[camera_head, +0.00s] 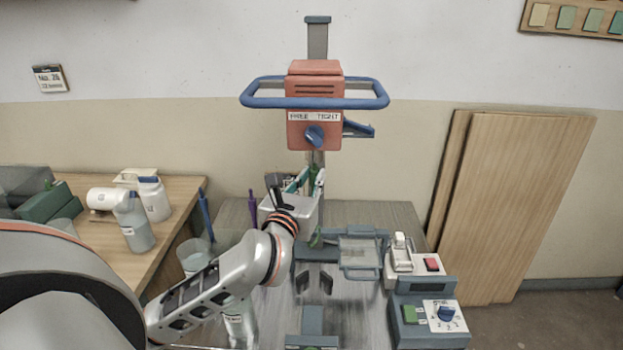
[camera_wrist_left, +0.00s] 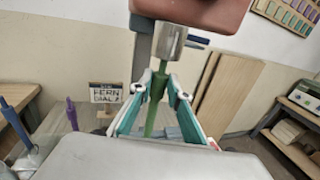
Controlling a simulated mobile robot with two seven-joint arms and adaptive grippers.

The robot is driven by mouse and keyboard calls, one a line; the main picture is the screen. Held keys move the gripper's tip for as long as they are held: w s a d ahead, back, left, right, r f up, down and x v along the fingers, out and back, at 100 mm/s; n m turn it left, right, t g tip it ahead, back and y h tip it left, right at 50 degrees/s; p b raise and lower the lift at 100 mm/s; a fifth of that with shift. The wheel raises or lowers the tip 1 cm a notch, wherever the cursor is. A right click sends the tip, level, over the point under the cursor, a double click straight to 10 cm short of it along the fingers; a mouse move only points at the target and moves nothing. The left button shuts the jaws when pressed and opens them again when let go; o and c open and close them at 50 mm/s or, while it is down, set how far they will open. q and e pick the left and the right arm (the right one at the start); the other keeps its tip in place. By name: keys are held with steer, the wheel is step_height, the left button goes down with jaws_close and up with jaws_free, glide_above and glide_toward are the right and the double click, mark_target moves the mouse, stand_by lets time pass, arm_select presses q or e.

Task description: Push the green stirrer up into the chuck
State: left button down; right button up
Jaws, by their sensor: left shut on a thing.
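My left gripper (camera_head: 311,180) is shut on the green stirrer (camera_wrist_left: 156,95), which stands nearly upright between its two fingers in the left wrist view (camera_wrist_left: 158,92). The stirrer's top meets the lower end of the metal chuck (camera_wrist_left: 170,41); how far inside it sits, I cannot tell. The chuck hangs under the orange mixer head (camera_head: 315,105), which has a blue knob (camera_head: 315,136) marked FREE and TIGHT. In the head view my wrist and fingers hide most of the stirrer; a green lower part (camera_head: 316,238) shows. My right gripper is not in view.
A blue handle loop (camera_head: 249,101) surrounds the mixer head. A purple stirrer (camera_head: 252,208) and a blue one (camera_head: 205,216) stand at the left. A control box (camera_head: 425,315) is at the right. A FERN DIAL sign (camera_wrist_left: 106,94) stands behind.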

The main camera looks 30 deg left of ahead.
arm_select(q)
steer(key=shift+r, duration=0.8)
stand_by(0.8)
steer(key=c, duration=1.8)
jaws_free()
steer(key=shift+f, duration=0.1)
